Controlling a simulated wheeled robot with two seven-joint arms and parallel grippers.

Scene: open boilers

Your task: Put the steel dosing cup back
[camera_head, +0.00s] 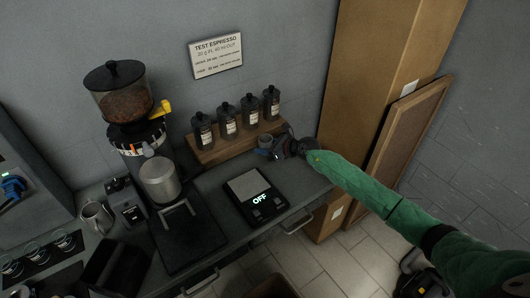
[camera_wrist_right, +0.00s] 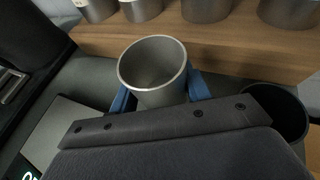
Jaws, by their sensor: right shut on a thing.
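The steel dosing cup (camera_wrist_right: 152,70) is a plain grey metal cup, open at the top and empty inside. My right gripper (camera_wrist_right: 160,96) is shut on it, with a blue finger on each side. In the head view the cup (camera_head: 265,141) shows small at the tip of my right gripper (camera_head: 270,152), by the front of the wooden shelf and behind the scale. Its base is hidden, so I cannot tell whether it touches the counter. My left gripper is not in view.
A wooden shelf (camera_head: 205,155) with several dark bottles stands at the wall. A scale (camera_head: 258,196) reading OFF lies in front. A dark round container (camera_wrist_right: 288,112) is right of the cup. A grinder (camera_head: 118,95), a large metal canister (camera_head: 160,181) and a pitcher (camera_head: 97,214) stand left.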

